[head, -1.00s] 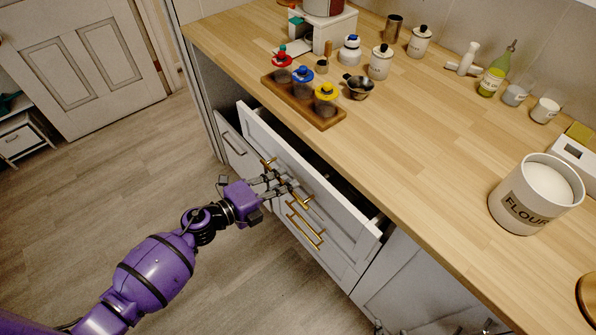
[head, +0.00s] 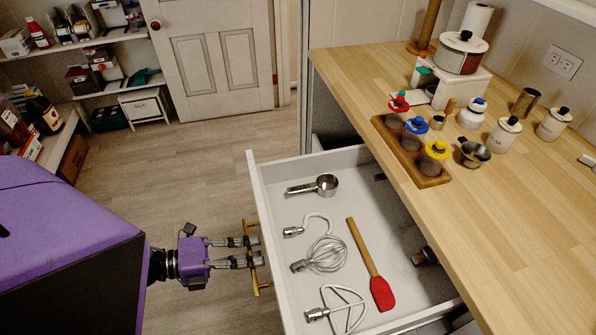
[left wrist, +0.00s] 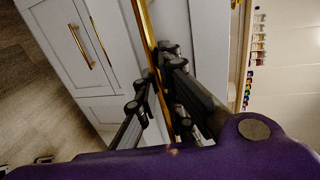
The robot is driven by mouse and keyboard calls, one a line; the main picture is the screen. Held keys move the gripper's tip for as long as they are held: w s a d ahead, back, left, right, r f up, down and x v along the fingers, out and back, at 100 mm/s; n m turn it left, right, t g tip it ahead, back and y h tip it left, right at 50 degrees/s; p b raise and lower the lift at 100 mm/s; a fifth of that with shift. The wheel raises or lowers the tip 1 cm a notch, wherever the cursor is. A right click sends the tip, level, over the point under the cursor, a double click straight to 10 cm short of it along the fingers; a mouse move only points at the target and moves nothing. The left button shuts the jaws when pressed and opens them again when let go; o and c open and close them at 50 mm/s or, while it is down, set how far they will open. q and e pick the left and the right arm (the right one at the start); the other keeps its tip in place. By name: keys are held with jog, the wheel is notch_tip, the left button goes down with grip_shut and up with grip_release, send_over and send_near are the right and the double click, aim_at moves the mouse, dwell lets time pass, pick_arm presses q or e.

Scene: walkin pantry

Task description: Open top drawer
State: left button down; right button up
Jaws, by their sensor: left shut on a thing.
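The top drawer (head: 400,322) is pulled well out from under the counter, and its inside shows. Its brass bar handle (head: 254,283) is on the drawer's front. My left gripper (head: 256,251) is at the handle, its fingers shut on the bar. In the left wrist view the fingers (left wrist: 160,85) lie on both sides of the brass handle (left wrist: 148,40). My right gripper is not in view.
In the drawer lie a measuring cup (head: 326,185), a whisk (head: 326,254), a red spatula (head: 381,292) and mixer attachments. The wooden counter (head: 350,75) carries a wooden rack (head: 425,179) and canisters. Open floor (head: 205,190) lies to the left, towards shelves (head: 110,40).

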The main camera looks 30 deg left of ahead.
pick_arm(q)
jog(key=f+b+v, duration=0.1)
jog(key=f+v, duration=0.1)
jog(key=v, duration=0.8)
jog(key=shift+s+a, duration=0.25)
jog(key=shift+a, duration=0.1)
jog(key=shift+r, duration=0.1)
jog(key=c, duration=1.8)
grip_release()
jog(key=shift+c, duration=0.2)
jog(key=shift+s, duration=0.1)
jog(key=v, duration=1.1)
jog(key=shift+s+a, duration=0.25)
jog(key=shift+a, duration=0.05)
jog(key=shift+r, duration=0.15)
